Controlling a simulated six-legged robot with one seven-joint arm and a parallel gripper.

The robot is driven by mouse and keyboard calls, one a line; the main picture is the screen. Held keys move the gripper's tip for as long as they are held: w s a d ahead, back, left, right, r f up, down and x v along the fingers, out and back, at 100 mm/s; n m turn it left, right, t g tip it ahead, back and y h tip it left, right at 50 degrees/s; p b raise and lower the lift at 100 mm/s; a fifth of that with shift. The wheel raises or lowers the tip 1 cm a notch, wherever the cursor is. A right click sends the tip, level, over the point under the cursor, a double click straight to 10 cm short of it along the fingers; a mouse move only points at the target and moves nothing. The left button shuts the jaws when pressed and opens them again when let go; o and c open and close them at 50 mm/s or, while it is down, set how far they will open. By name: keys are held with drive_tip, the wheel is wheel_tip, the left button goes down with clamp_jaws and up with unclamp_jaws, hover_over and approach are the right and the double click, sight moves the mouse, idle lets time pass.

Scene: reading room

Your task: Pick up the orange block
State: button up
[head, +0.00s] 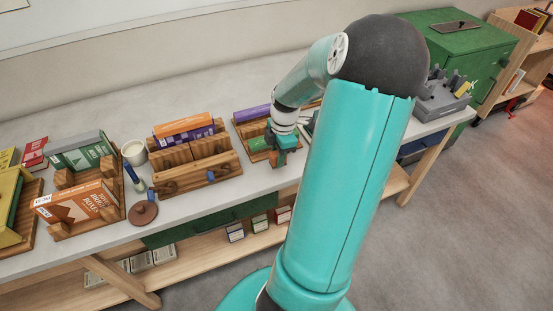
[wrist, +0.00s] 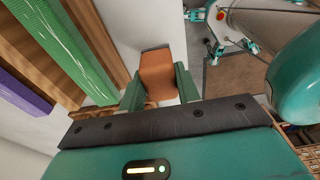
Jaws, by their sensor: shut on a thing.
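The orange block (wrist: 157,74) shows in the wrist view as a brownish-orange piece between the two green fingers of my gripper (wrist: 159,87). The fingers are shut on its sides, and its far end sticks out past them. In the head view my gripper (head: 283,148) is over the table by the right-hand wooden rack, partly hidden behind my arm. I cannot make out the block clearly there, nor tell whether it touches the table.
A second wooden rack (head: 197,173), a white cup (head: 134,152) and a brown round object (head: 143,213) stand left. A green cabinet (head: 470,55) stands at right.

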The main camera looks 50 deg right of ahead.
drive_tip(key=s+a+r, duration=0.6)
drive_tip(key=s+r, duration=0.2)
drive_tip(key=s, duration=0.3)
drive_tip(key=shift+a+r, duration=0.3)
drive_tip(key=shift+r, duration=0.05)
drive_tip(key=shift+s, duration=0.1)
